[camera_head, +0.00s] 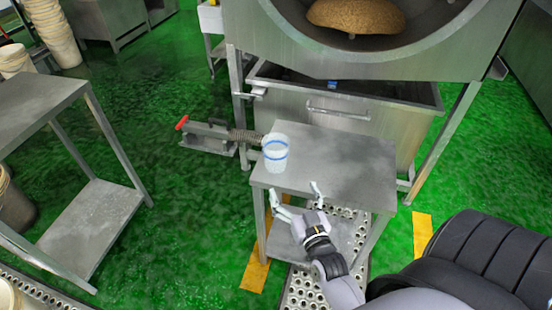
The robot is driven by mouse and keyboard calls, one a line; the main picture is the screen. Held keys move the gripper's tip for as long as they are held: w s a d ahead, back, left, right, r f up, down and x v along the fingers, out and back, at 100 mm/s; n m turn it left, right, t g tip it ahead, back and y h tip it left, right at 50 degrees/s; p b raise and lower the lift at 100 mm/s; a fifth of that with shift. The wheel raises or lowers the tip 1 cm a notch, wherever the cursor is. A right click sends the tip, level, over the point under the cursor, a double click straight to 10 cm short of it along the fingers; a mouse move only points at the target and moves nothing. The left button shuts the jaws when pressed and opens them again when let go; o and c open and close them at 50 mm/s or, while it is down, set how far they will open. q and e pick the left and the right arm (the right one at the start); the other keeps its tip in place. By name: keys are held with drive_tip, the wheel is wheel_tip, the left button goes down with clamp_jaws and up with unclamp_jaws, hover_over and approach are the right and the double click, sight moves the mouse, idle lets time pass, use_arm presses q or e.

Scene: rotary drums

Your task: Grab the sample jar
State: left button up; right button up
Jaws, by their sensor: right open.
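The sample jar (275,154) is a small translucent white cup with a blue band. It stands upright near the left edge of a small grey metal table (345,160). My right gripper (296,198) is open and empty at the table's front edge, below and to the right of the jar in the picture. Its fingers are apart from the jar. My left gripper does not show.
A large steel drum (430,45) with brown material (355,15) stands behind the table, above a metal bin (390,120). A red-handled device (208,134) sits left of the jar. Another metal table (40,110) stands at the left. Green floor lies between the tables.

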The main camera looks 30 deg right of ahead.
sight(278, 155)
drive_tip(key=x, duration=1.1)
drive_tip(key=shift+d+r, duration=0.1)
drive_tip(key=shift+r, duration=0.3)
drive_tip(key=shift+x, duration=3.2)
drive_tip(key=shift+s+d+f, duration=0.1)
drive_tip(key=shift+f, duration=0.05)
drive_tip(key=shift+c, duration=0.5)
drive_tip(key=c, duration=1.2)
